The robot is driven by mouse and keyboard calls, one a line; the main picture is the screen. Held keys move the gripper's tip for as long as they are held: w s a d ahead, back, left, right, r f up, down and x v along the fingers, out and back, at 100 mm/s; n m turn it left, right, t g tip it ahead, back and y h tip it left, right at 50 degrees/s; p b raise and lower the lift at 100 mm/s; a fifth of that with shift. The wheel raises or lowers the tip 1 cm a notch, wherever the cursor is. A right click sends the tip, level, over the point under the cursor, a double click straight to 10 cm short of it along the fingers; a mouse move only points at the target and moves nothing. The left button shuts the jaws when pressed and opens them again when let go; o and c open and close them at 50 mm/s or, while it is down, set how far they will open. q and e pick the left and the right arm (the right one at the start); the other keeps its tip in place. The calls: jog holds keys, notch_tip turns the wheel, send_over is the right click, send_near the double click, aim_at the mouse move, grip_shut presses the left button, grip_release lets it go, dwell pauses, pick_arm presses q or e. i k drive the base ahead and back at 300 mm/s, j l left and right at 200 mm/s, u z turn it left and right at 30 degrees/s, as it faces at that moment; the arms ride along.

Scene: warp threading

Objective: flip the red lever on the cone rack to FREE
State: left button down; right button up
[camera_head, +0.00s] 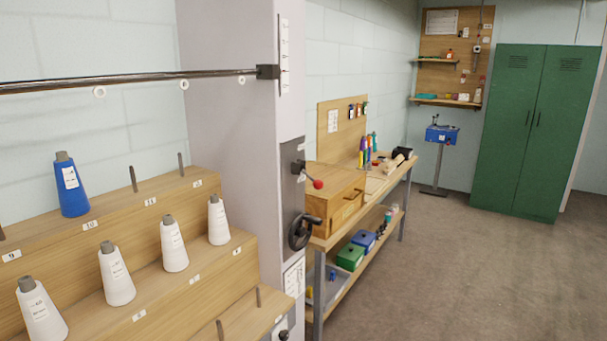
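The red lever (317,183) has a round red knob on a short dark arm. It sits on a grey plate on the side of the pale upright column (243,130), beside the cone rack. The knob points to the right and slightly down; no FREE marking can be read here. The wooden cone rack (215,262) fills the lower left, with several white cones (173,245) and one blue cone (70,186) on its steps, plus some bare pegs. Neither gripper is in view.
A black handwheel (301,231) is mounted below the lever. A metal rail (130,81) with white rings crosses above the rack. A workbench (385,190) with a wooden box (335,197) stands just behind the column. Open floor (450,270) lies to the right, before green cabinets (535,130).

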aim_at(317, 184)
jog(key=i+l, duration=0.15)
jog(key=i, duration=0.3)
jog(key=i+l+u, duration=0.1)
jog(key=i, duration=0.4)
